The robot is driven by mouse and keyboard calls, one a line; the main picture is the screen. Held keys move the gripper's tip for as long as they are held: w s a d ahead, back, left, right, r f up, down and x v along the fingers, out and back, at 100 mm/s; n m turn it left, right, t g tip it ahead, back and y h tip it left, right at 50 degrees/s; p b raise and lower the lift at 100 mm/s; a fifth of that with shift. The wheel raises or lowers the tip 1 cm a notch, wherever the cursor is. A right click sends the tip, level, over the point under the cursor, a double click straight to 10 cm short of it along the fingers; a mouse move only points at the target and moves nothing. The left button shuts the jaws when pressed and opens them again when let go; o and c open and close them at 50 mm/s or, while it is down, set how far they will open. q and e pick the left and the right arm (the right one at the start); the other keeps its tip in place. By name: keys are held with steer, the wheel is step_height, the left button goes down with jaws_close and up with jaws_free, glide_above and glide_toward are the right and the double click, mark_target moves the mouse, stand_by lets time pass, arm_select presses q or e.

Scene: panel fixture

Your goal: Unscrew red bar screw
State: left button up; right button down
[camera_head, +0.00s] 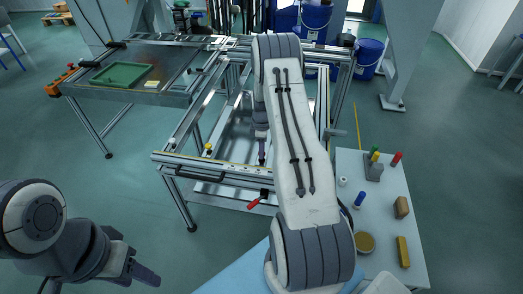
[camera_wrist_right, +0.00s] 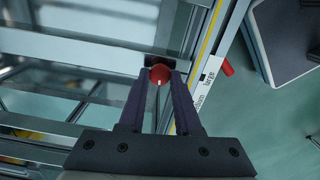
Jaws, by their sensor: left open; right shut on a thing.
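The red bar screw's round red head (camera_wrist_right: 160,73) sits between the fingertips of my right gripper (camera_wrist_right: 162,80) in the right wrist view. The fingers are shut on it, beside the frame's metal rail. In the head view, my right gripper (camera_head: 262,152) is partly hidden by my own arm and points down over the fixture; the screw head cannot be made out there. My left gripper (camera_head: 142,268) is open and empty at the lower left, well away from the fixture.
The aluminium frame (camera_head: 222,163) carries a red-handled lever (camera_head: 257,200) at its front rail. A side table (camera_head: 384,215) at right holds colored-handled tools and blocks. A green tray (camera_head: 121,75) lies on the back-left panel. Blue buckets (camera_head: 367,55) stand behind.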

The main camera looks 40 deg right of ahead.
steer(key=shift+s+n, duration=0.1)
steer(key=shift+n, duration=0.8)
steer(key=c, duration=0.6)
jaws_free()
step_height(320, 180, up, 10)
steer(key=shift+r+b, duration=0.25)
steer(key=shift+b, duration=0.05)
